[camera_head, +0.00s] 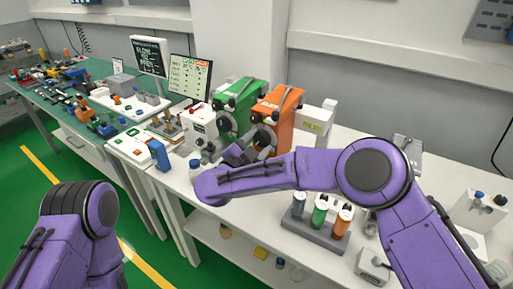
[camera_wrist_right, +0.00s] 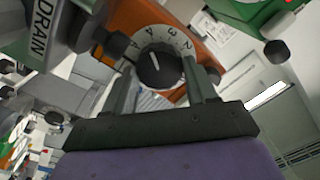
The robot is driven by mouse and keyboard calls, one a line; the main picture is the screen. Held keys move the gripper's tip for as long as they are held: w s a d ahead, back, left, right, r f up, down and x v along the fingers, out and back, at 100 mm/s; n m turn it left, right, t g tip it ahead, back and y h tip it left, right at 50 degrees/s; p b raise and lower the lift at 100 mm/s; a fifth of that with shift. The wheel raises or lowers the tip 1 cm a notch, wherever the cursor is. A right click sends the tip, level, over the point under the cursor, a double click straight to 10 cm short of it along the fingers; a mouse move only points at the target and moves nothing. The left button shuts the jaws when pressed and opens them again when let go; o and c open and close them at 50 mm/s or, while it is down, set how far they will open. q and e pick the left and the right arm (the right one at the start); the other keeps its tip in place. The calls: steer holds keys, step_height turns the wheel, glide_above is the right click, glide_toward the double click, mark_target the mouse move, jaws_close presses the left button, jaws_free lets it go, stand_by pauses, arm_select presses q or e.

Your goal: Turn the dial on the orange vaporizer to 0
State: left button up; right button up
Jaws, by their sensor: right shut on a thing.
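The orange vaporizer (camera_head: 287,108) stands on the white bench beside the green one. In the right wrist view its orange body (camera_wrist_right: 204,50) surrounds a black dial (camera_wrist_right: 160,68) on a white numbered ring. Digits near 2, 3 and 4 show along the ring; the dial's white line points toward the numbered side, but its exact reading is unclear. My right gripper (camera_head: 242,152) is at the vaporizer's front, partly hidden by my arm. In the wrist view its fingers (camera_wrist_right: 166,78) straddle the dial and are shut on it. My left arm shows at lower left, its gripper out of view.
The green vaporizer (camera_head: 240,94) stands just left of the orange one. A white box (camera_head: 200,125) and two screens (camera_head: 188,76) are farther left. A rack of colored-label bottles (camera_head: 318,232) stands on the bench below my right forearm.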

steer(key=shift+m, duration=0.3)
steer(key=o, duration=1.1)
steer(key=shift+w, duration=0.1)
steer(key=shift+c, duration=0.2)
steer(key=shift+a+f, duration=0.1)
steer(key=b+v, duration=0.3)
steer(key=v, duration=0.7)
steer(key=shift+s+b, duration=0.25)
steer(key=shift+b, duration=0.15)
steer(key=shift+a, duration=0.1)
